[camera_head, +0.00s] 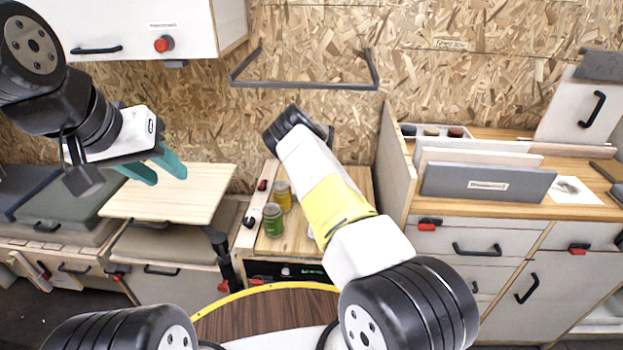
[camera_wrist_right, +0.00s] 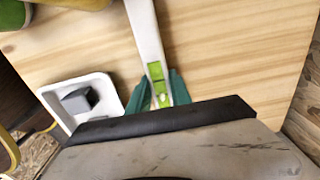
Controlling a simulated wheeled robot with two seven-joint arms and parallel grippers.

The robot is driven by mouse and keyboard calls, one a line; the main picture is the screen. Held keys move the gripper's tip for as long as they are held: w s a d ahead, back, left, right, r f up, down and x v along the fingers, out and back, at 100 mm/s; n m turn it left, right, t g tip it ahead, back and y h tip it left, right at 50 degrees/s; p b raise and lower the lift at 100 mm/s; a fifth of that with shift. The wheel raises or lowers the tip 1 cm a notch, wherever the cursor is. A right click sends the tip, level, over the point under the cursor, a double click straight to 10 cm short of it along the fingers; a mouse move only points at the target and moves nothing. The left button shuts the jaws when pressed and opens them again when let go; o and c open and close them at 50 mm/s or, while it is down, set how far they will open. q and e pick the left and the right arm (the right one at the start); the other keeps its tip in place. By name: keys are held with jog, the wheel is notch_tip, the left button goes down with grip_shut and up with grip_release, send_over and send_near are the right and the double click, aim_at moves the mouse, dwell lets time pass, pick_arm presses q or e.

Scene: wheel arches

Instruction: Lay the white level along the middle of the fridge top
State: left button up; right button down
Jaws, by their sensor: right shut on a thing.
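The white level (camera_wrist_right: 146,32) with green vials is in the right wrist view, gripped near one end between the teal fingers of my right gripper (camera_wrist_right: 159,88). It extends away over a pale wooden surface (camera_wrist_right: 225,45), which appears to be the fridge top (camera_head: 270,246). I cannot tell whether the level touches that surface. In the head view my right arm hides the right gripper and the level. My left gripper (camera_head: 157,171) is open and empty, high on the left near a pale wooden board.
A green jar (camera_head: 272,220) and a yellow jar (camera_head: 282,197) stand on the left of the fridge top. A white tray (camera_wrist_right: 50,91) with a grey block (camera_wrist_right: 79,100) lies beside the right gripper. A black wall rail (camera_head: 305,84) is behind.

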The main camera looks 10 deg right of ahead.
jog(key=c, duration=1.1)
grip_release()
